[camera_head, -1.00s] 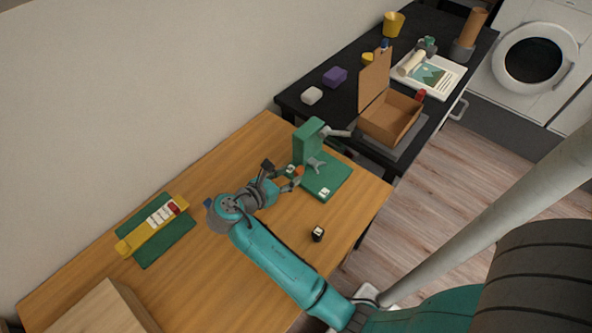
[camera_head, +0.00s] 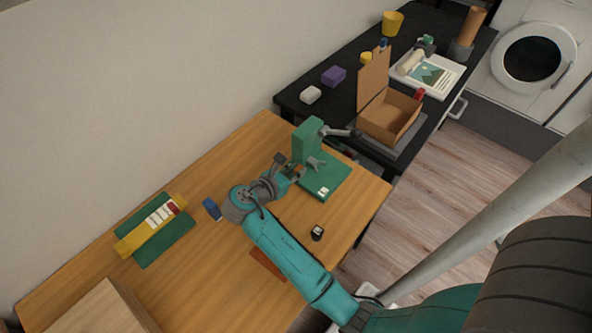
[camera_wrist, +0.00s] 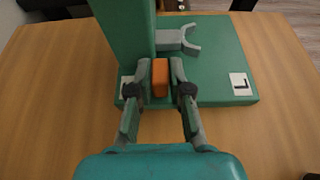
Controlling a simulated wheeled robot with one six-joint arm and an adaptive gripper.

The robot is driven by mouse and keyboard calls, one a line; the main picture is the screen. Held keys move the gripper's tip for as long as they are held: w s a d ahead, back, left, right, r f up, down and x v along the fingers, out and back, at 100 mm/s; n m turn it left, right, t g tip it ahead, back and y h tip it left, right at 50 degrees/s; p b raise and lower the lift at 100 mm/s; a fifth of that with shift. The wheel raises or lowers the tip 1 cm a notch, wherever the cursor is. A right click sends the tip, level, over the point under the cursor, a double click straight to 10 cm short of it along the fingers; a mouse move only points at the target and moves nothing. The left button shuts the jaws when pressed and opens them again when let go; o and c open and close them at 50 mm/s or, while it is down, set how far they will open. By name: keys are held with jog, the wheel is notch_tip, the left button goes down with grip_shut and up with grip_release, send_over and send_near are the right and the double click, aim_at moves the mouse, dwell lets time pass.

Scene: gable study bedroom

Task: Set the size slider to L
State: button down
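The green stand (camera_head: 330,178) stands on the wooden table, with an upright post, a grey fork and a flat green base, also in the wrist view (camera_wrist: 215,60). A white L label (camera_wrist: 241,83) lies at the base's right end in the wrist view; it shows in the head view (camera_head: 323,191) too. Another white label (camera_wrist: 127,88) at the left is partly hidden by a finger. An orange block (camera_wrist: 160,78), seemingly the slider's knob, sits near the left label, away from the L. My gripper (camera_wrist: 160,72) has its fingers close against both sides of it; it also shows in the head view (camera_head: 291,170).
A yellow bar (camera_head: 150,228) with white tiles and a red block rests on a green mat at the left. A small dark cube (camera_head: 317,232) stands near the table's front edge. An open cardboard box (camera_head: 388,118) is on the black table behind.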

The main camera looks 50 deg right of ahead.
aim_at(313, 188)
jog(key=shift+s, duration=0.1)
jog(key=shift+s+d, duration=0.15)
jog(key=shift+s, duration=2.95)
jog(key=c, duration=1.1)
grip_release()
jog(key=shift+s, duration=0.1)
jog(key=shift+a+r, duration=0.25)
jog(key=shift+a, duration=0.35)
jog(key=v, duration=1)
jog(key=shift+a+r, duration=0.1)
jog(key=shift+a, duration=0.3)
